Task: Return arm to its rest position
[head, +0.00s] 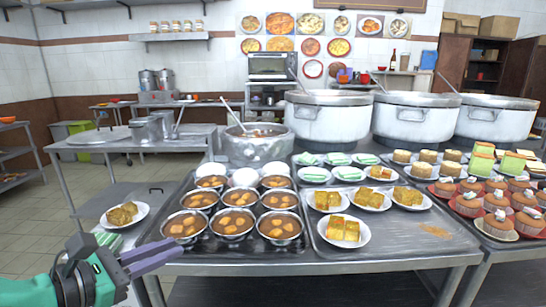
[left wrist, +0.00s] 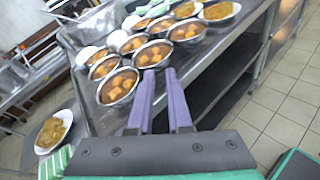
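My left gripper (head: 172,250) is at the lower left of the head view, in front of the table's left front corner. Its teal arm enters from the bottom left. In the left wrist view its two purple fingers (left wrist: 160,76) have a narrow gap between them with nothing in it. The fingertips point toward the nearest steel bowls of soup (head: 185,226), which stand on a dark tray; the wrist view shows these bowls too (left wrist: 118,86). No contact between fingers and bowls is clear. My right gripper is in neither view.
The steel table (head: 370,264) carries plates of cakes (head: 343,231), cupcakes (head: 499,224) and large stockpots (head: 329,121). A plate of food (head: 124,214) sits on a lower surface to the left. The tiled floor (head: 30,225) at far left is open.

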